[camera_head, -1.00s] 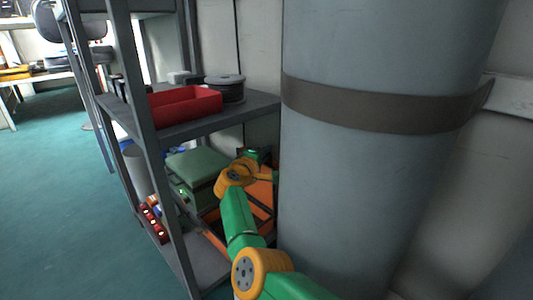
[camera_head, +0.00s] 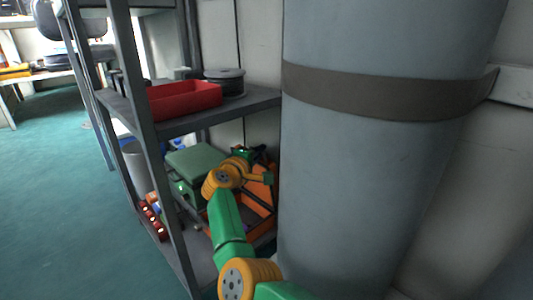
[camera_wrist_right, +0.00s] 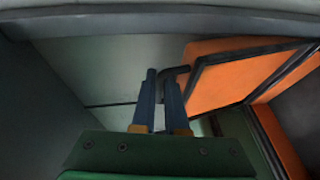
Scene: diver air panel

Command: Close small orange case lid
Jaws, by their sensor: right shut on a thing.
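The small orange case (camera_head: 222,231) is on the lower shelf, partly hidden behind my right arm. Its orange lid (camera_head: 262,192) stands raised and tilted beside the grey column. In the right wrist view the lid (camera_wrist_right: 225,77) is a tilted orange panel with a dark edge. My right gripper (camera_wrist_right: 162,76) is shut, its fingers close together on a short dark bar (camera_wrist_right: 179,70) at the lid's near corner. In the head view, my right arm hides much of the case and the fingertips are unclear. My left gripper is not in view.
A green case (camera_head: 195,160) stands left of the orange case. A shelf post (camera_head: 152,145) rises in front, and a red tray (camera_head: 185,100) and a dark spool (camera_head: 225,82) sit on the shelf above. A large grey column (camera_head: 350,190) blocks the right side.

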